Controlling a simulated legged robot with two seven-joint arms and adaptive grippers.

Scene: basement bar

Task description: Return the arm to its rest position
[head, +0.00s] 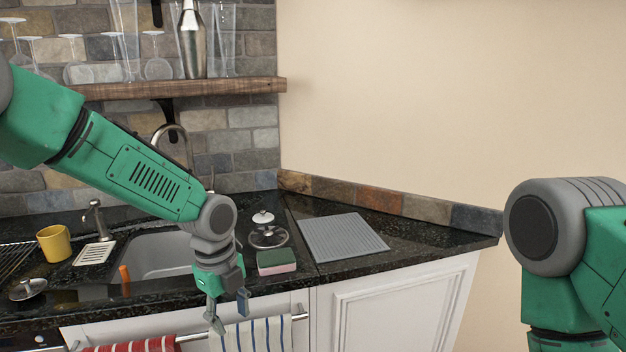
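My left arm reaches in from the left, over the counter and sink. Its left gripper (229,314) points down in front of the counter's front edge, near the striped towels. Its two fingers are spread apart with nothing between them. My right arm stands at the right edge of the head view, bent downward in front of the plain wall. Its gripper is outside the picture.
The black counter (440,243) holds a sponge (276,262), a lidded glass dish (267,232), a grey mat (342,238) and a yellow mug (54,244). The sink (158,254) lies behind my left forearm. A wooden shelf (190,88) with glasses hangs above. Towels (262,335) hang in front.

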